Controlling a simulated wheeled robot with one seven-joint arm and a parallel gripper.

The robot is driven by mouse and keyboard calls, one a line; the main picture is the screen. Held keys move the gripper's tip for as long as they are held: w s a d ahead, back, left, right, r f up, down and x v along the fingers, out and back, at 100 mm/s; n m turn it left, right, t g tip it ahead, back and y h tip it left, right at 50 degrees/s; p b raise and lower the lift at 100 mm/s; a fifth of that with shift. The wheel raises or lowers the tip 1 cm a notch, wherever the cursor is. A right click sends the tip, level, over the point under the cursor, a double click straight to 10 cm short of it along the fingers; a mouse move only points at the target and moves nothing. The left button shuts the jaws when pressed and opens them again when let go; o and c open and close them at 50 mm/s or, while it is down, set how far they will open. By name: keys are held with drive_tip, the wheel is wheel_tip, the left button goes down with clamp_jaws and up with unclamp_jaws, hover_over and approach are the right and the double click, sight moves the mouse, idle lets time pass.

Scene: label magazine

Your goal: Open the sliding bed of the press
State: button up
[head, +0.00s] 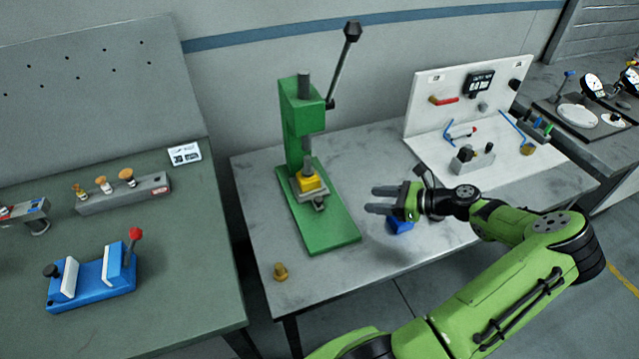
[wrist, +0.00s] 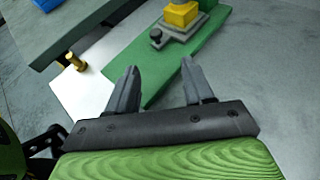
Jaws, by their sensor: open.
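The green press (head: 297,125) stands upright on its green base plate (head: 330,237), with a lever ending in a dark knob raised to the upper right. Its grey sliding bed (head: 319,203) lies low on the base, under the ram, and carries a yellow block (head: 309,183). In the wrist view the bed (wrist: 184,38) shows a small dark knob (wrist: 156,36) on its near side, with the yellow block (wrist: 182,14) behind. My gripper (head: 373,199) is open and empty, to the right of the bed and apart from it. In the wrist view its fingers (wrist: 160,76) point toward the base plate.
A blue block (head: 400,226) sits partly hidden beside my gripper. A brass piece (head: 281,272) stands near the table's front-left edge. A white panel fixture (head: 447,115) stands at the right. A left bench holds a blue vise-like fixture (head: 90,280). The grey table's front is mostly clear.

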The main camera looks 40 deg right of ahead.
sight(320, 200)
drive_tip(key=b+x, duration=0.1)
drive_tip(key=x, duration=0.6)
drive_tip(key=a+x, duration=0.1)
drive_tip(key=x, duration=0.7)
drive_tip(key=shift+a+b, duration=0.1)
drive_tip(key=shift+b, duration=0.25)
clamp_jaws()
